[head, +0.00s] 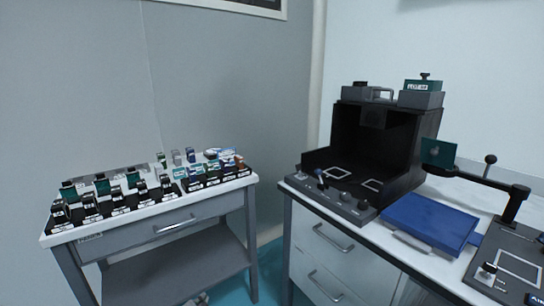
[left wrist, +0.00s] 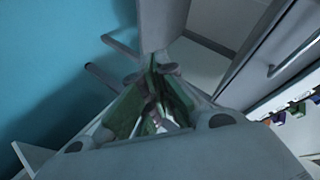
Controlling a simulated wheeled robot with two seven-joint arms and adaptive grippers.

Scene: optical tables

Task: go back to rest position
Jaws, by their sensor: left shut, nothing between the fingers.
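My left gripper (left wrist: 155,112) shows in the middle of the left wrist view. Its green-padded fingers are together with nothing between them. It points down towards the teal floor (left wrist: 60,70), beside the grey frame of a cart or cabinet. In the head view neither gripper can be made out clearly; a small grey part shows at the bottom edge, too little to identify. My right gripper is in neither view.
A grey cart (head: 170,225) at the left holds several small optical mounts. At the right, a white-topped cabinet (head: 325,245) carries a black open-front box (head: 345,135), a blue case (head: 430,222) and a dark plate with an arm (head: 515,255). Teal floor shows between them.

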